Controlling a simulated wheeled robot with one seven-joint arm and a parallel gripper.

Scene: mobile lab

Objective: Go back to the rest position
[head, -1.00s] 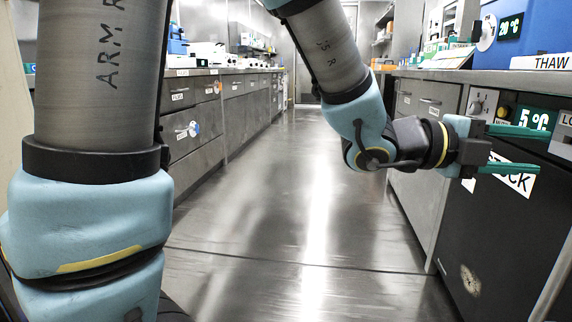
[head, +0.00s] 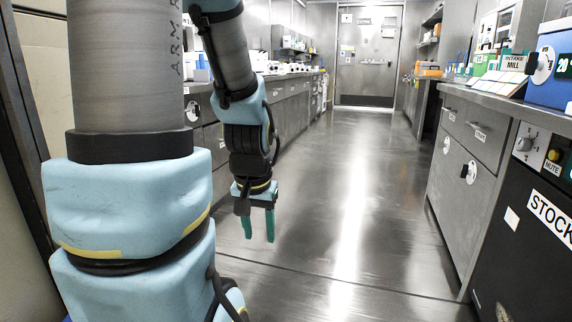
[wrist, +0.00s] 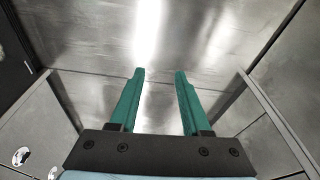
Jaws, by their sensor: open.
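My gripper (head: 259,224) hangs from my arm, pointing down over the bare floor, left of the middle in the head view. Its two green fingers are apart with nothing between them. In the wrist view my gripper (wrist: 159,78) also shows open and empty, with the metal floor (wrist: 190,38) beneath.
The shiny floor aisle (head: 330,220) is clear up to a closed door (head: 368,55). Drawer cabinets (head: 290,108) line the left. On the right stand a cabinet (head: 455,190) and a black unit marked STOCK (head: 520,260), under a counter with a blue device (head: 552,80).

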